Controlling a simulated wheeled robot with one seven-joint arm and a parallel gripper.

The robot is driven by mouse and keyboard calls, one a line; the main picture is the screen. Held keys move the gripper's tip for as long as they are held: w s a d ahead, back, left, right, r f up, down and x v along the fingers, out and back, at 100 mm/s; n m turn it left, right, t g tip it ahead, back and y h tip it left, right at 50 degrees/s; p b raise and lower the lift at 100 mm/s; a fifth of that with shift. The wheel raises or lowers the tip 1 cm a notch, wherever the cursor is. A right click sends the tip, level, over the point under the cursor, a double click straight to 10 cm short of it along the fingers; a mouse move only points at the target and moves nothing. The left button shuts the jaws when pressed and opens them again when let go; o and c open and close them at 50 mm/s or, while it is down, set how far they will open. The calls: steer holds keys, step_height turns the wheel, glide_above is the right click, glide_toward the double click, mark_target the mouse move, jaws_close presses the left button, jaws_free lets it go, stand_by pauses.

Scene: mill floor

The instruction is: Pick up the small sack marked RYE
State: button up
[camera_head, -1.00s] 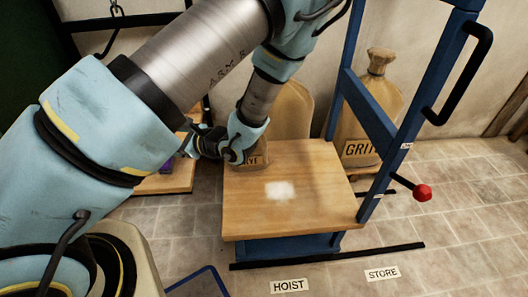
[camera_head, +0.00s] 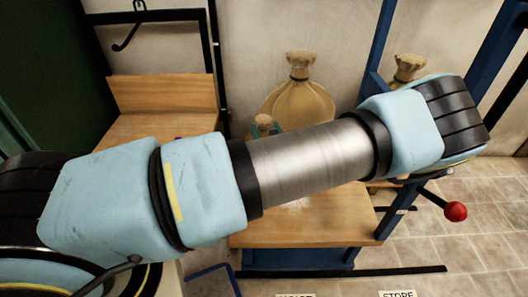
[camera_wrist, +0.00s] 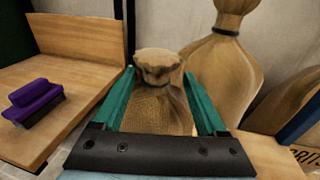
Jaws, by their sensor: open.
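A small brown sack (camera_wrist: 160,105) with a tied, bunched neck stands upright between the two green fingers of my gripper (camera_wrist: 158,74) in the wrist view. The fingers are open, one on each side of it; I cannot tell whether either touches it. In the head view only the top of the small sack (camera_head: 264,121) shows above my arm, at the back of the wooden platform (camera_head: 290,232). Its label is hidden now; an earlier frame shows lettering ending in "YE". Most of my gripper is hidden behind my arm there.
A larger tied sack (camera_head: 300,102) stands close behind the small one. Another sack (camera_head: 408,68) stands behind the blue hoist frame (camera_head: 380,45), partly hidden by my arm. A wooden bench (camera_wrist: 80,48) with a purple brush (camera_wrist: 36,100) is at left.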

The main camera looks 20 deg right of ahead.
steer(key=x, duration=0.5)
steer(key=shift+w+a, duration=0.15)
steer(key=shift+a, duration=0.05)
jaws_close()
stand_by(0.4)
stand_by(0.7)
steer(key=shift+r, duration=0.15)
